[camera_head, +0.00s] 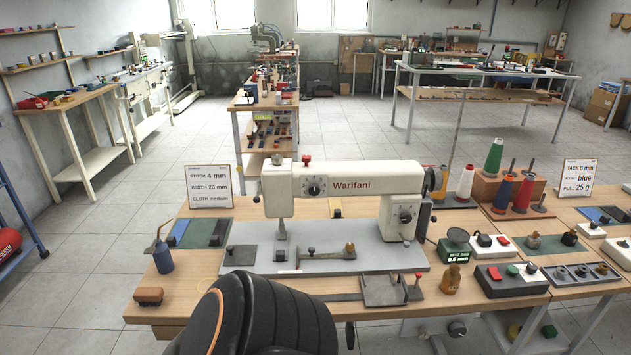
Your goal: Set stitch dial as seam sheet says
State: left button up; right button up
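A white sewing machine marked Warifani (355,172) stands on a grey bed plate on the wooden table. A round black dial (314,187) is on the front of its head at left. A second dark dial (405,215) is on its right column. I cannot tell which is the stitch dial, and their scale marks are too small to read. A white seam sheet (208,187) stands behind the table's left part and reads STITCH 4 mm, WIDTH 20 mm, CLOTH medium. Neither of my grippers is in view.
Another sheet (578,178) at right reads TACK 8 mm. A blue oil can (161,256) and a brown brush (149,296) are at the table's left. A small brown bottle (450,280) and a button box (510,279) are at front right. Thread spools (493,160) stand behind.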

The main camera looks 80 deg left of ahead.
aim_at(405, 218)
jog(key=u, duration=2.25)
